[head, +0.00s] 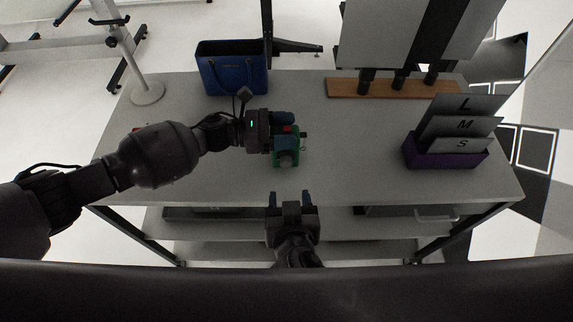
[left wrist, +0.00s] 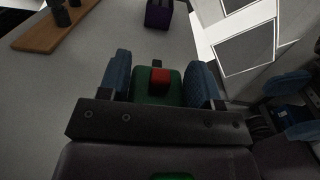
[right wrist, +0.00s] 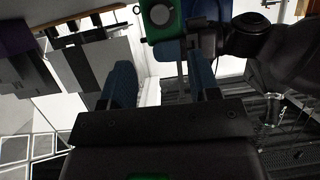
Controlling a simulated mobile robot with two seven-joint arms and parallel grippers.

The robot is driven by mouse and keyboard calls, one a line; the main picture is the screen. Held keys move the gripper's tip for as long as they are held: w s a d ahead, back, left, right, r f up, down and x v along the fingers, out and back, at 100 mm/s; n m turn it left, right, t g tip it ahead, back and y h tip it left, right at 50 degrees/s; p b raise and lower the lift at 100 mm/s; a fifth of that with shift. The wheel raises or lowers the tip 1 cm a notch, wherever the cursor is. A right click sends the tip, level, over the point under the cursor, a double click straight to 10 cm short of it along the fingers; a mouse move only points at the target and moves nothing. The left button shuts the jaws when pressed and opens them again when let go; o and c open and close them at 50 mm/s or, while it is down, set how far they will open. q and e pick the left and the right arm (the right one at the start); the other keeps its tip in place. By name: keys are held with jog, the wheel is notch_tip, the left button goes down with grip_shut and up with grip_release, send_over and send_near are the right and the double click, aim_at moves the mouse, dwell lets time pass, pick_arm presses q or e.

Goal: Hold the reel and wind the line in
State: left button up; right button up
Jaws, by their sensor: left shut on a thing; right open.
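The reel (head: 290,157) is a green block with a red part on top and a grey round knob on its front, near the middle of the table. My left gripper (head: 284,132) is shut on the reel from the left; its blue fingers flank the green body in the left wrist view (left wrist: 158,85). My right gripper (head: 277,197) is open and empty at the table's front edge, in front of and below the reel. In the right wrist view the reel's green face (right wrist: 160,18) with its round knob shows at the top, beyond the open fingers. I cannot make out the line.
A blue bag (head: 232,70) stands at the back left, beside a lamp-like stand (head: 147,92). A wooden board (head: 345,88) with dark pegs lies at the back. A purple box (head: 445,158) with L, M and S cards stands at the right.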

aim_at(286, 165)
jog(key=x, duration=1.2)
jog(key=shift+d, duration=0.1)
jog(key=c, duration=0.9)
jog(key=shift+s, duration=0.1)
jog(key=n+h, duration=0.3)
jog(key=shift+f+n, duration=0.1)
jog(key=shift+n, duration=0.3)
jog(key=n+h, duration=0.1)
jog(key=n+t, duration=0.1)
jog(key=n, duration=0.1)
jog(key=shift+a+h, duration=0.2)
jog(key=shift+h, duration=0.2)
jog(key=shift+f+n, duration=0.1)
jog(key=shift+n, duration=0.3)
